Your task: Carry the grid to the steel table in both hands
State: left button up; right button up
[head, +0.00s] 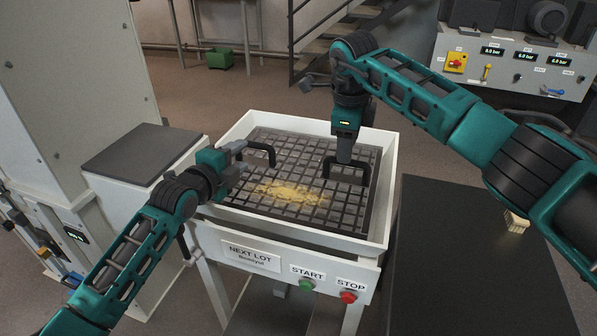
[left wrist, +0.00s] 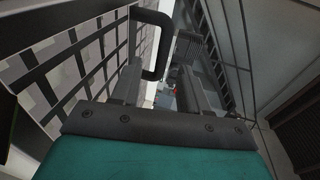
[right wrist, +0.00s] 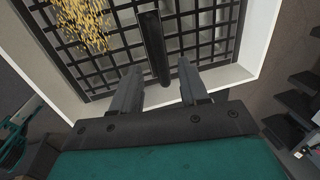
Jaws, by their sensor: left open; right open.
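The dark grid (head: 290,148) lies in a white tray-like hopper (head: 235,131) with yellow grains on it. It has two black handles, a left one (head: 262,147) and a right one (head: 352,162). My left gripper (head: 243,148) is open at the left handle, which shows just ahead of its fingers in the left wrist view (left wrist: 150,50). My right gripper (head: 345,160) is open above the right handle; in the right wrist view this handle (right wrist: 154,48) lies between and beyond the fingers. I cannot tell whether the fingers touch either handle.
A dark-topped table (head: 455,260) stands at the right with a small brush-like block (head: 516,222) on it. A grey-topped cabinet (head: 143,152) stands left of the hopper. START (head: 306,284) and STOP (head: 348,297) buttons are on the hopper's front. A control panel (head: 510,62) is at the back right.

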aim_at(252, 144)
pick_arm(q)
jog(key=shift+x, duration=3.55)
pick_arm(e)
jog(key=shift+w+d+f, duration=0.1)
jog(key=shift+w+f, duration=0.1)
jog(key=shift+f, duration=0.75)
jog(key=shift+w+f, duration=0.15)
jog(key=shift+f, duration=0.85)
jog(key=shift+w+d+f, duration=0.1)
jog(key=shift+w+f, duration=0.1)
jog(key=shift+f, duration=0.75)
pick_arm(q)
jog(key=shift+w+r, duration=0.1)
jog(key=shift+r, duration=0.05)
grip_shut()
pick_arm(e)
grip_shut()
pick_arm(q)
jog(key=shift+r, duration=0.3)
pick_arm(e)
jog(key=shift+r, duration=0.25)
